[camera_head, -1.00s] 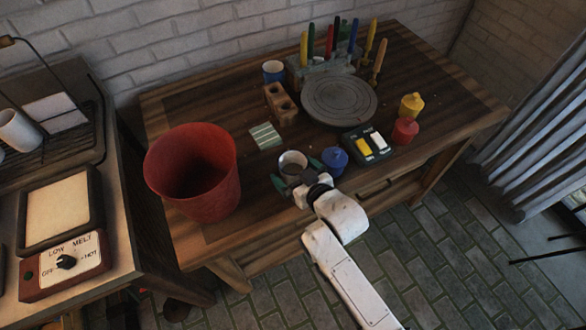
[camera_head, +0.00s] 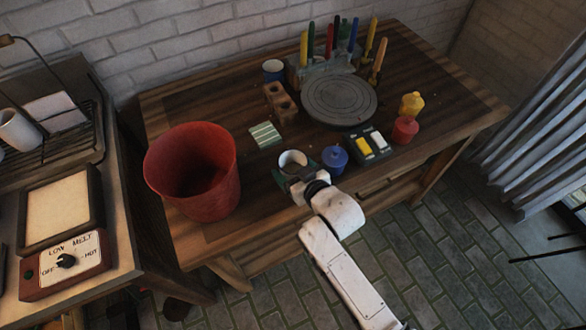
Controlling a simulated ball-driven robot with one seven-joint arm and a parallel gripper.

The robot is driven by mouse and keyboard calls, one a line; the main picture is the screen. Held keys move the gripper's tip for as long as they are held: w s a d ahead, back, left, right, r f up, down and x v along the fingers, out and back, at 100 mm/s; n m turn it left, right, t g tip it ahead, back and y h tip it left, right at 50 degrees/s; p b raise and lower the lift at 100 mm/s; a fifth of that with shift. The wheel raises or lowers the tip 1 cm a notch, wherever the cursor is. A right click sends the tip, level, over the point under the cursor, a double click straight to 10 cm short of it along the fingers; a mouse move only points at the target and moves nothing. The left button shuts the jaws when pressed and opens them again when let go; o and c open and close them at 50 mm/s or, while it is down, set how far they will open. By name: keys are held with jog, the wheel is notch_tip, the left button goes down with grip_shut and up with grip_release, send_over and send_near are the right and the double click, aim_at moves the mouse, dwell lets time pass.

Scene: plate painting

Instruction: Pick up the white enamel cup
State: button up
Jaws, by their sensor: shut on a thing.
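The white enamel cup (camera_head: 292,159) is near the front edge of the wooden table, between the red bin and the blue bottle. Its open top faces up toward the camera. My gripper (camera_head: 293,171) reaches it from the front and is shut on it, with the fingers at the cup's sides. The cup's lower part is hidden behind my gripper, so I cannot tell whether it touches the table.
A large red bin (camera_head: 196,172) stands to the left. A blue bottle (camera_head: 335,159) is close on the right, beside a switch box (camera_head: 369,146). Red (camera_head: 404,130) and yellow (camera_head: 411,105) bottles stand farther right. A round turntable (camera_head: 340,99) is behind.

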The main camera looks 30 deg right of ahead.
jog(key=shift+r, duration=0.15)
jog(key=shift+r, duration=1.1)
jog(key=s+r, duration=1)
jog(key=s, duration=0.4)
jog(key=shift+r, duration=0.25)
